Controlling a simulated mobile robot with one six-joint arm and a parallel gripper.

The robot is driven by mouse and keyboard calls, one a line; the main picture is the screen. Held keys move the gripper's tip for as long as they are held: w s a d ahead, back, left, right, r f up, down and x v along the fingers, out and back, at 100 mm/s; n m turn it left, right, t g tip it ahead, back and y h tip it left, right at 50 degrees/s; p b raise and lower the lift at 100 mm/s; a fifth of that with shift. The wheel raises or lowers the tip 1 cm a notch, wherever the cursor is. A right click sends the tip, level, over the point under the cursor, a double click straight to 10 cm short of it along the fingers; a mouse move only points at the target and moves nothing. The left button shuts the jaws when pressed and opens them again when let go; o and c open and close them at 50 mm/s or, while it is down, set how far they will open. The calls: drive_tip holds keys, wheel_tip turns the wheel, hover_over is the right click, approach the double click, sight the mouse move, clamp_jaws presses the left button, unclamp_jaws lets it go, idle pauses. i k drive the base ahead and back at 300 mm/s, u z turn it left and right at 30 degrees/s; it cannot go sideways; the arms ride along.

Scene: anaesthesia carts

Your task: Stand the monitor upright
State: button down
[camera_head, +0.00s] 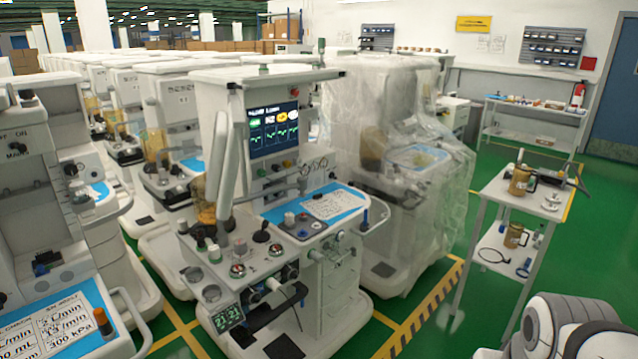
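The nearest anaesthesia cart (340,265) stands at the centre and carries a dark monitor screen (273,130) with coloured readouts, set upright in its upper part. A smaller dark display (228,319) with green digits sits low at the cart's front left and looks tilted. I cannot tell which of the two the task calls the monitor. Two slanted white panels (222,165) stand left of the large screen. My gripper is not in view; only a white and grey part of my arm shows at the bottom right, well apart from the cart.
A cart under clear plastic (440,185) stands behind on the right. A white two-shelf trolley (492,200) with brown jars is at the right. Another cart (60,300) fills the left edge, and more stand in rows behind. Green floor is open between covered cart and trolley.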

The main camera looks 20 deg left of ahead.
sight(223, 162)
drive_tip(key=z, duration=1.65)
drive_tip(key=k, duration=3)
drive_tip(key=u, duration=1.6)
drive_tip(key=i, duration=1)
drive_tip(key=u, duration=0.15)
